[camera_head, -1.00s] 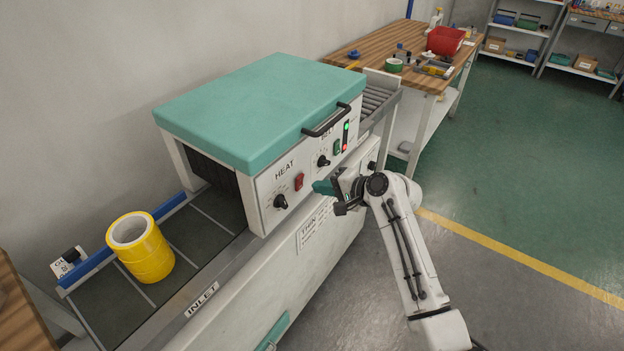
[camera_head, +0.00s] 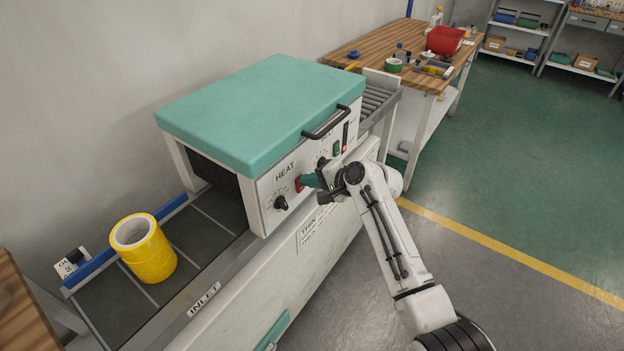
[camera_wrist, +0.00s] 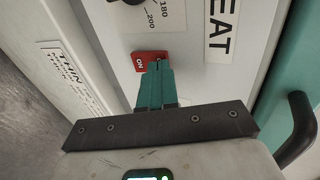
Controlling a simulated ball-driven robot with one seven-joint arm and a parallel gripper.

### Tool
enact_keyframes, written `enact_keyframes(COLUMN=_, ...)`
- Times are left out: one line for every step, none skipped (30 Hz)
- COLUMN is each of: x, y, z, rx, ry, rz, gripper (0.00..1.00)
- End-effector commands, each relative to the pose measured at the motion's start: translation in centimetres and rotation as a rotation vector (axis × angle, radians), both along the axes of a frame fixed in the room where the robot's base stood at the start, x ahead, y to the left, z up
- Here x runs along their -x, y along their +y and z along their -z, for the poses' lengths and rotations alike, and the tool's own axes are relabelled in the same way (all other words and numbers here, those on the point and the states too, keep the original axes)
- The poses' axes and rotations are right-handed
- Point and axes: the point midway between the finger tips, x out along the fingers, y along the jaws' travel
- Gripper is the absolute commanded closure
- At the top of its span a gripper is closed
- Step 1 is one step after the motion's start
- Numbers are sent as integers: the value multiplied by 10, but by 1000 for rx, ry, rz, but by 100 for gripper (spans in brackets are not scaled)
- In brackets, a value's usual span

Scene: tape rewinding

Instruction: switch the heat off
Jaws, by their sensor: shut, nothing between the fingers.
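The red heat switch (camera_head: 299,184) is on the front panel of the machine (camera_head: 262,195), right of the heat dial (camera_head: 281,202) and below the HEAT label (camera_head: 285,173). In the wrist view the red switch (camera_wrist: 148,60) shows the word ON, and the HEAT label (camera_wrist: 220,32) is beside it. My gripper (camera_head: 306,182) is at the panel with its teal fingers shut and empty. In the wrist view the fingertips (camera_wrist: 159,66) overlap one side of the switch and seem to touch it or nearly so.
A black handle (camera_head: 326,121) sticks out from the teal lid (camera_head: 255,105) above the panel. A yellow tape stack (camera_head: 143,248) stands on the inlet conveyor (camera_head: 203,235). A wooden workbench (camera_head: 400,45) is behind. The floor to the right is clear.

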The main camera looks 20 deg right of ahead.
Motion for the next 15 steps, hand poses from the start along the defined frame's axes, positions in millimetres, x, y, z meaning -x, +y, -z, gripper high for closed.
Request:
enact_keyframes(x=0, y=0, z=1, rx=0, ry=0, rz=0, gripper=100)
enact_keyframes(x=0, y=0, z=0, rx=0, ry=0, rz=0, gripper=100)
enact_keyframes(x=0, y=0, z=0, rx=-1, ry=-1, rz=0, gripper=100)
enact_keyframes(x=0, y=0, z=-1, rx=-1, ry=-1, rz=0, gripper=100)
enact_keyframes(x=0, y=0, z=-1, rx=-1, ry=-1, rz=0, gripper=100)
enact_keyframes(x=0, y=0, z=-3, rx=0, ry=-1, rz=0, gripper=100)
enact_keyframes(x=0, y=0, z=-4, rx=0, ry=-1, rz=0, gripper=100)
enact_keyframes(x=0, y=0, z=-5, rx=0, ry=-1, rz=0, gripper=100)
enact_keyframes(x=0, y=0, z=-7, rx=0, ry=-1, rz=0, gripper=100)
enact_keyframes(x=0, y=0, z=-9, rx=0, ry=-1, rz=0, gripper=100)
enact_keyframes(x=0, y=0, z=-10, rx=0, ry=-1, rz=0, gripper=100)
enact_keyframes(x=0, y=0, z=-12, rx=0, ry=-1, rz=0, gripper=100)
enact_keyframes(x=0, y=0, z=-14, rx=0, ry=-1, rz=0, gripper=100)
enact_keyframes(x=0, y=0, z=-15, rx=0, ry=-1, rz=0, gripper=100)
enact_keyframes(x=0, y=0, z=-16, rx=0, ry=-1, rz=-1, gripper=100)
